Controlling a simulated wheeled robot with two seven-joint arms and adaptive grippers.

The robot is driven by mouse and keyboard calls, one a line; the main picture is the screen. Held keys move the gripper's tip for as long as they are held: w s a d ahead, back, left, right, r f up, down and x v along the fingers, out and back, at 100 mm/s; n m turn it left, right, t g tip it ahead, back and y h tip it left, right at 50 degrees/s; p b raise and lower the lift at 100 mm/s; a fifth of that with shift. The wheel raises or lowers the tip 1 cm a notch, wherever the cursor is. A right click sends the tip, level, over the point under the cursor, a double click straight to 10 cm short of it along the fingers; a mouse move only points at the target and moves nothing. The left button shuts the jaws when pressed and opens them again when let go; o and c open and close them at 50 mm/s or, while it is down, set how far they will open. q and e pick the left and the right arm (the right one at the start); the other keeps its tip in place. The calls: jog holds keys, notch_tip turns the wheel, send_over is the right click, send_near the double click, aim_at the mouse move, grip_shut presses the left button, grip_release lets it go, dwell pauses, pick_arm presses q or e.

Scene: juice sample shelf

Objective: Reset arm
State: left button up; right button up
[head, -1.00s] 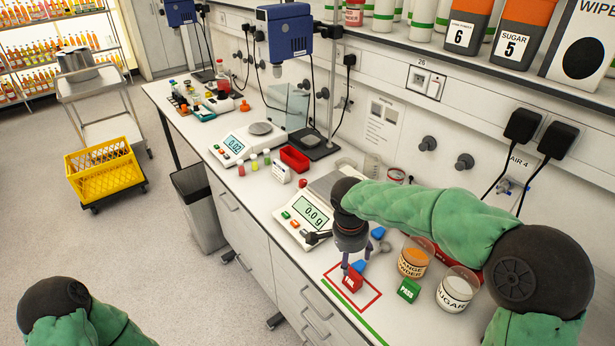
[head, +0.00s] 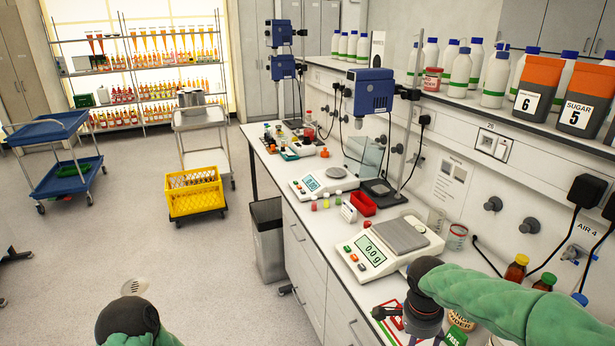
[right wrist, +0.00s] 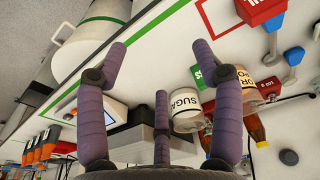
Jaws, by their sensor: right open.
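My right gripper (head: 408,338) is low in the head view, in front of the white balance; its fingertips run into the bottom edge. In the right wrist view its purple-grey fingers (right wrist: 160,62) are spread apart with nothing between them. A red block (right wrist: 262,10) rests at the red square outline (right wrist: 212,35), apart from the fingers. A blue scoop-like piece (right wrist: 293,56) lies beside it. Of my left arm only a dark joint and green sleeve show at the bottom left of the head view; its gripper is out of view.
A balance reading 0.0 g (head: 371,252) stands on the bench. The sugar beaker (right wrist: 185,100), orange powder beaker (right wrist: 236,88) and green PASS block (head: 456,337) are close to my right gripper. Capped bottles (head: 516,268) stand by the wall. The floor at left is open, with carts.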

jog(key=s+a+f+n+y, duration=0.25)
jog(key=a+f, duration=0.25)
jog(key=f, duration=0.5)
jog(key=s+a+f+n+y, duration=0.15)
jog(key=a+f+n, duration=0.35)
jog(key=f, duration=0.5)
jog(key=s+a+f+n+y, duration=0.1)
jog(key=s+a+f+n, duration=0.3)
jog(key=s+f, duration=0.8)
jog(key=shift+a+f+y, duration=0.3)
jog(key=shift+a+f, duration=0.15)
jog(key=shift+a, duration=0.55)
